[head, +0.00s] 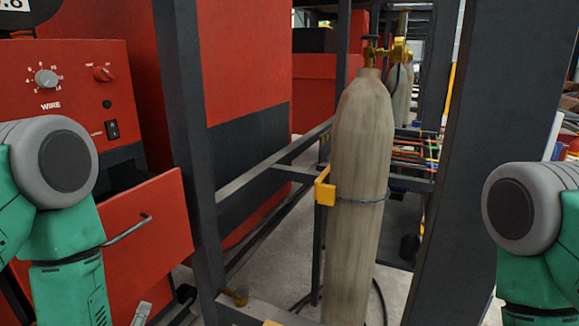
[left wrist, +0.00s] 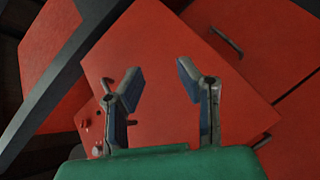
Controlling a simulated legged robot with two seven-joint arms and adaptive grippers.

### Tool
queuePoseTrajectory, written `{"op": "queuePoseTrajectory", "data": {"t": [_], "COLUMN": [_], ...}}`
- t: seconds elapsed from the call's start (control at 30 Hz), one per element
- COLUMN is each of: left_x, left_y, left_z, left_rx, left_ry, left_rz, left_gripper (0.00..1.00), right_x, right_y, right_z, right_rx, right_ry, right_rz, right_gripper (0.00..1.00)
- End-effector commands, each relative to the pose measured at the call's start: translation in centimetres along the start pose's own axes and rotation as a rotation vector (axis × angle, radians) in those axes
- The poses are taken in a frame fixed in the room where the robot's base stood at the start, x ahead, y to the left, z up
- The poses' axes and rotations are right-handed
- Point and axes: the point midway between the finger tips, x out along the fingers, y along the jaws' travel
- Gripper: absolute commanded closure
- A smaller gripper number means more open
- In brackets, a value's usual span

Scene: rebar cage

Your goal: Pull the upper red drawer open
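In the head view a red drawer front (head: 155,222) with a grey bar handle (head: 128,229) is at lower left, below the welder's control panel. It stands forward of the cabinet, with a dark gap above it. A small grey part of my left gripper (head: 142,313) shows at the bottom edge, below and apart from the handle. In the left wrist view my left gripper (left wrist: 160,68) is open, with nothing between its fingers. Red panels lie beyond it, one with a bar handle (left wrist: 228,42) at upper right. Which drawer that is, I cannot tell. My right gripper is out of view.
The red control panel (head: 70,90) has knobs and a switch. A dark rack post (head: 185,130) stands right of the drawer. A tall gas cylinder (head: 358,190) stands in the rack, with a wide dark post (head: 490,100) to its right.

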Motion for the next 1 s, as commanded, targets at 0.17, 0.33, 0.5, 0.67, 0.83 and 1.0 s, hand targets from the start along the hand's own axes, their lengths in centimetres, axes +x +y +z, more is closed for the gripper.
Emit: {"op": "queuePoseTrajectory", "data": {"t": [0.17,0.33,0.5,0.67,0.83,1.0], "left_x": [-4.5,-11.9,-18.1,-20.5,-20.7,-20.9], "left_y": [-12.2,-21.0,-25.6,-26.9,-26.9,-25.7], "left_z": [6.6,9.6,10.0,9.8,9.7,9.1], "left_rx": [0.470,0.868,1.108,1.186,1.192,1.190], "left_ry": [-0.387,-0.817,-1.151,-1.283,-1.291,-1.288], "left_rz": [-0.302,-0.457,-0.499,-0.500,-0.498,-0.498], "left_gripper": [0.69,0.69,0.69,1.00,1.00,1.00], "right_x": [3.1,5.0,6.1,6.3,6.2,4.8], "right_y": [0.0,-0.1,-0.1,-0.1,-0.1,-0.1], "right_z": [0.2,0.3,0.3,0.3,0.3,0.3], "right_rx": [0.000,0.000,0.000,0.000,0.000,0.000], "right_ry": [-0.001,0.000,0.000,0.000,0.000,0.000], "right_rz": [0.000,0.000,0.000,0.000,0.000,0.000], "right_gripper": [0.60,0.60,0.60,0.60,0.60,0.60]}}
